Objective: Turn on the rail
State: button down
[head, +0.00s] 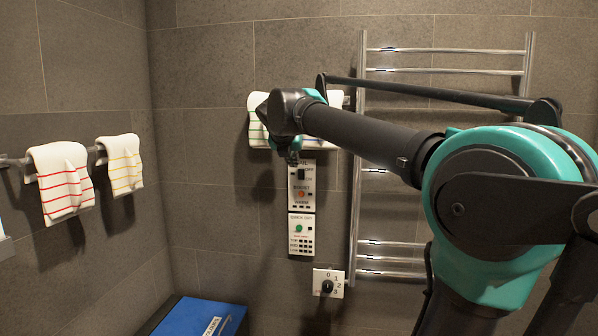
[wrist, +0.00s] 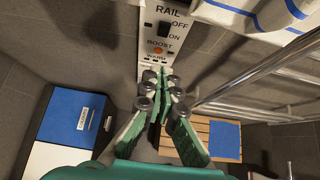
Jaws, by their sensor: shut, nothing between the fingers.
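The rail's white control panel (head: 302,204) is on the tiled wall, left of the chrome towel rail (head: 355,190). Its upper section also shows in the wrist view (wrist: 146,45), labelled RAIL, OFF, ON, BOOST and WARM. A black rocker switch (wrist: 165,28) sits beside OFF and ON; it also shows in the head view (head: 301,175). I cannot tell which way it is tipped. An orange BOOST button (wrist: 158,51) is below it. My gripper (wrist: 160,74) is shut and empty, its tips just below the BOOST button in the wrist view. In the head view, my gripper (head: 293,158) overlaps the panel's top.
Below are a panel section with a green button (head: 298,228) and a black rotary knob (head: 327,287). Striped towels hang on the left wall (head: 62,180) and behind my wrist (head: 257,125). A blue-lidded box (head: 200,318) stands low at left.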

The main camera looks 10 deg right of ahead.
dwell(0.3)
send_near(301, 170)
jog(key=w+f, duration=0.1)
jog(key=f, duration=0.1)
jog(key=w+f, duration=0.1)
jog(key=w+d+f, duration=0.1)
jog(key=f, duration=0.1)
jog(key=shift+w+f, duration=0.15)
jog(key=shift+f, duration=0.2)
jog(key=shift+w+d+r, duration=0.1)
jog(key=shift+w+d, duration=0.1)
jog(key=shift+w, duration=0.4)
jog(key=shift+w+d+r, duration=0.1)
jog(key=shift+w+r, duration=0.05)
jog(key=shift+w, duration=0.15)
jog(key=shift+r, duration=0.8)
